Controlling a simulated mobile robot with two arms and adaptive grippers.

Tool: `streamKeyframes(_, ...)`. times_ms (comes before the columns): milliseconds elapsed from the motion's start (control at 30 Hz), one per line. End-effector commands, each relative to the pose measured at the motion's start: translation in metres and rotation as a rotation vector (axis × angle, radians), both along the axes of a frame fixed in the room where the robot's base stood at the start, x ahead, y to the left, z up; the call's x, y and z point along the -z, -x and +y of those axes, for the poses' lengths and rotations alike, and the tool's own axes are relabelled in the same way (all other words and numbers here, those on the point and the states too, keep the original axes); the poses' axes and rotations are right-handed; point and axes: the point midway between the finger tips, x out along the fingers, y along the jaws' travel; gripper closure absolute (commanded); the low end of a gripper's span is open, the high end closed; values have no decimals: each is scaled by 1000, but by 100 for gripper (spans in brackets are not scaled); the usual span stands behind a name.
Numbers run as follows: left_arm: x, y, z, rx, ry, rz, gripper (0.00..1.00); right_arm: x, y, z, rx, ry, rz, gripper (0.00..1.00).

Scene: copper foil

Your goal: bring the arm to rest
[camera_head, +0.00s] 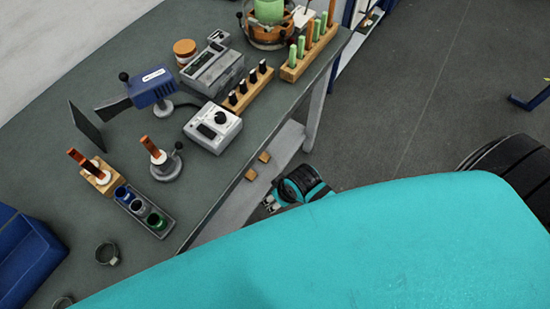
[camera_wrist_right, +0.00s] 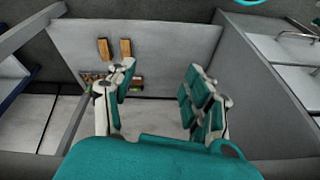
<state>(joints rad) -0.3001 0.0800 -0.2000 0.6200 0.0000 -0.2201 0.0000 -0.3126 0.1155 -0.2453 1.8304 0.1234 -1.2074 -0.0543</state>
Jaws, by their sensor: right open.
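My right gripper (camera_wrist_right: 155,95) is open and empty in the wrist view, its two teal and white fingers spread apart. In the head view the right gripper (camera_head: 272,203) shows beside the table's front edge, off the tabletop, partly hidden behind my teal body cover. Copper-coloured strips (camera_head: 85,164) stand in a wooden block at the left of the table. Another copper strip (camera_head: 153,149) stands upright on a small round stand. My left gripper is not in view.
The dark table (camera_head: 60,135) holds a white meter (camera_head: 213,127), a blue device (camera_head: 152,86), a rack of coloured jars (camera_head: 143,212) and a blue bin (camera_head: 28,262). Two small wooden blocks lie on a lower shelf (camera_head: 287,146).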

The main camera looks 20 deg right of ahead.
Motion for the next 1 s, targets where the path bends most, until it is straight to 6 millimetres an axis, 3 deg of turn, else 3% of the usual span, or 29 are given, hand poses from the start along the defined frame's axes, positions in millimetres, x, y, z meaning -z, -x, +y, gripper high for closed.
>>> streamKeyframes(767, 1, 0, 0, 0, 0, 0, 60, 14, 3, -3, 7, 5, 7, 47)
streamKeyframes(867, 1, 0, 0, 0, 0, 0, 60, 41, 11, -8, 20, 17, 25, 47)
streamKeyframes(1000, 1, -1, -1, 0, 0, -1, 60, 113, 43, -27, 54, 53, 66, 47)
